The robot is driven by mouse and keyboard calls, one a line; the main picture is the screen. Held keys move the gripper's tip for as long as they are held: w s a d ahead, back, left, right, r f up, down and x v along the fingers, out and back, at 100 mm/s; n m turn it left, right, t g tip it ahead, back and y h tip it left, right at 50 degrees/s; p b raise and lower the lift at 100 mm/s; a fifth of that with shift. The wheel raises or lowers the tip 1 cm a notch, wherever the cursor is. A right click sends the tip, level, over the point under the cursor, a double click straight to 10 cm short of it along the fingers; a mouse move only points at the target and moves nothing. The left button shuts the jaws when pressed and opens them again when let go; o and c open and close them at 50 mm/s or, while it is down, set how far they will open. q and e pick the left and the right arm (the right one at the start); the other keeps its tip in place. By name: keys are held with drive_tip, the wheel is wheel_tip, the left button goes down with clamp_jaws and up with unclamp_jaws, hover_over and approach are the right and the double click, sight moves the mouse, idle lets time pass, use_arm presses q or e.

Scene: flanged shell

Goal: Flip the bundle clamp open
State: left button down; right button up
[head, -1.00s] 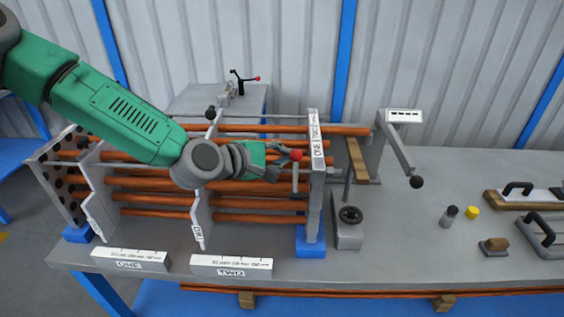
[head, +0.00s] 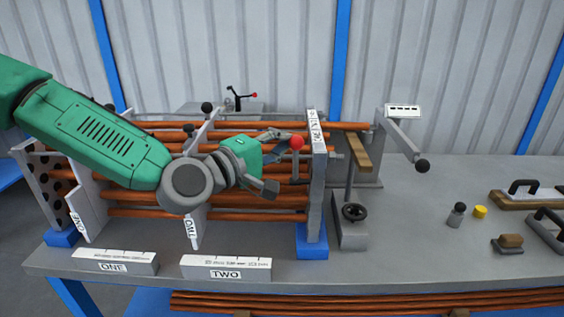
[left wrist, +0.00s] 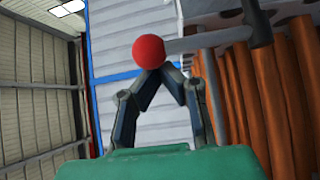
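A lever with a red ball knob (head: 297,143) stands beside the right upright plate of the rack, in front of the copper rods. I take it for the bundle clamp's handle. My left gripper (head: 292,135) has its fingertips at this knob. In the left wrist view the red knob (left wrist: 149,51) sits at the fingertips (left wrist: 162,72) and partly covers them; a grey bar runs right from behind it. The fingers lean together towards the knob, but whether they grip it is unclear. My right gripper is not in view.
Copper rods (head: 258,217) run through the upright plates just behind and below my left gripper. A crank arm with a black knob (head: 422,166) stands to the right. A second red-knobbed lever (head: 254,95) is at the back. The bench's middle right is mostly clear.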

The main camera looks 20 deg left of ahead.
sight(291, 145)
use_arm(q)
drive_tip(key=shift+s+d+f+m+t+h+b, duration=0.15)
drive_tip(key=shift+s+m+t+h+b, duration=0.4)
drive_tip(key=shift+b, duration=0.7)
drive_tip(key=shift+s+d+r+m+t+h+b, duration=0.1)
drive_tip(key=shift+s+d+m+t+h+b, duration=0.15)
drive_tip(key=shift+s+m+b, duration=0.75)
drive_tip(key=shift+s+d+f+m+t+h+b, duration=0.15)
drive_tip(key=shift+m+t+h+b, duration=0.3)
drive_tip(key=shift+b, duration=1.1)
drive_tip(key=shift+r, duration=0.1)
